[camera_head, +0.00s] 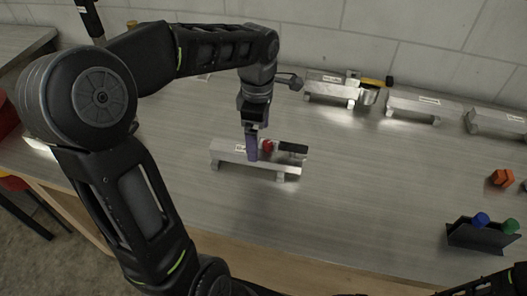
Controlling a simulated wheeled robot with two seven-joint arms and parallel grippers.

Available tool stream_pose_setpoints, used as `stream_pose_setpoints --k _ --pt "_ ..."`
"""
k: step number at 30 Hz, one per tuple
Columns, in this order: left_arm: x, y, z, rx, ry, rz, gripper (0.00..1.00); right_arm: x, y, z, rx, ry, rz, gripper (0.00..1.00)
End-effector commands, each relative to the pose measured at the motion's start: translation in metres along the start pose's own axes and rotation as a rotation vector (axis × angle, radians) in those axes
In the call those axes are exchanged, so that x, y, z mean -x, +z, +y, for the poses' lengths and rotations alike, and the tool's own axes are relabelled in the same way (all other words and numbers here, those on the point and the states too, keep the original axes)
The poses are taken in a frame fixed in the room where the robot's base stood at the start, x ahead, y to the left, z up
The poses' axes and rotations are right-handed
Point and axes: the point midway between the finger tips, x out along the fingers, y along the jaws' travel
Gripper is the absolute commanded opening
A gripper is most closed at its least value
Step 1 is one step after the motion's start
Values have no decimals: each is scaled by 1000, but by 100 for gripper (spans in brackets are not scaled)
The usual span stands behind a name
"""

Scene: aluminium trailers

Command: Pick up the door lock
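A small item with a red part (267,146) and a black part (293,148) lies on an aluminium trailer-like stand (230,155) near the middle of the table; I cannot tell for sure whether it is the door lock. My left gripper (252,158) comes down from above, with its purple fingers at the stand, just left of the red part. The fingers look close together from this angle, and whether they hold anything is hidden. At the bottom right corner only a dark piece of my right arm shows; its gripper is not clearly visible.
More aluminium stands line the back: one with yellow and black tools (332,91), another (422,106), and one at the right edge (497,122). Orange blocks (502,178) and a black holder (478,236) with blue and green tops are at right. The table's front middle is clear.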

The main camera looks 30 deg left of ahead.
Motion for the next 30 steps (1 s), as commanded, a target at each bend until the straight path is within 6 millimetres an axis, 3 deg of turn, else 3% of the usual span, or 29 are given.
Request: stream_pose_setpoints --k 6,15,25,30 --pt "-1 0 0 -2 0 0 94 1 0 0 0 0 0 87" --pt "-26 0 0 -3 -1 0 94 3 0 -1 0 0 0 87" --pt "-29 0 0 -3 -1 0 94 4 0 -1 0 0 0 87" --pt "-49 0 -2 -4 -4 -1 94 10 0 -4 0 0 0 87"
